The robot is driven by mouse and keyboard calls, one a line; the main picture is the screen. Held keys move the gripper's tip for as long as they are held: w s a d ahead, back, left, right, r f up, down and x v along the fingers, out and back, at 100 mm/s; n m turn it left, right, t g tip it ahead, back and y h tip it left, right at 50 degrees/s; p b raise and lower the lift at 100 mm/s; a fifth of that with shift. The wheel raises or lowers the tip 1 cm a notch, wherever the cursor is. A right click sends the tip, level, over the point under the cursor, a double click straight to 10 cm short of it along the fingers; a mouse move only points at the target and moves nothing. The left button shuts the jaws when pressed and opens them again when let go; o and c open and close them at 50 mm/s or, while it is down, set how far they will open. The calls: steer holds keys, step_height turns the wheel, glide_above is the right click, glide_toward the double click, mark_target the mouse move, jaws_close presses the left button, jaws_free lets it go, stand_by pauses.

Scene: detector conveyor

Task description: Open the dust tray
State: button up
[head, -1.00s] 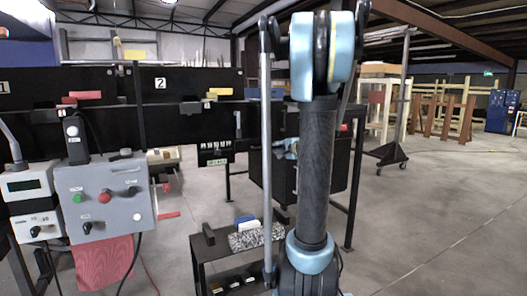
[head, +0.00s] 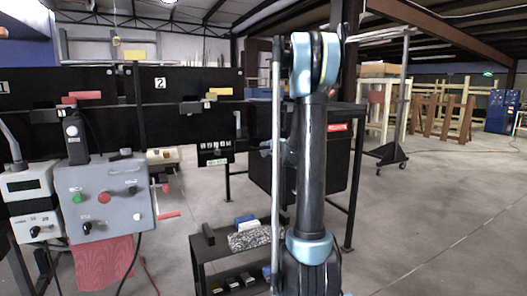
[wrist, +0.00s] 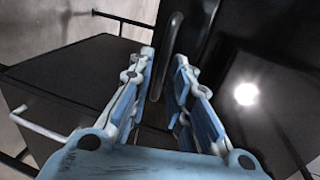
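My gripper (wrist: 165,57) is open in the wrist view, its two blue and grey fingers apart. A dark bar handle (wrist: 173,32) stands on a black face beyond and between the fingertips. I cannot tell whether the fingers touch it. In the head view my gripper (head: 268,148) is a small blue shape, mostly hidden behind my arm, in front of a black box (head: 338,165) under the conveyor frame. A red label (head: 337,128) is at that box's upper right. I cannot tell for sure which part is the dust tray.
A low black table (head: 212,250) with small items stands in front. A grey control box (head: 107,200) with buttons is at left. The wrist view shows a flat dark surface (wrist: 70,75) and a white bar (wrist: 42,126) at left.

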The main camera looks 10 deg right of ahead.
steer(key=shift+x, duration=1.55)
jaws_close()
steer(key=shift+s, duration=0.1)
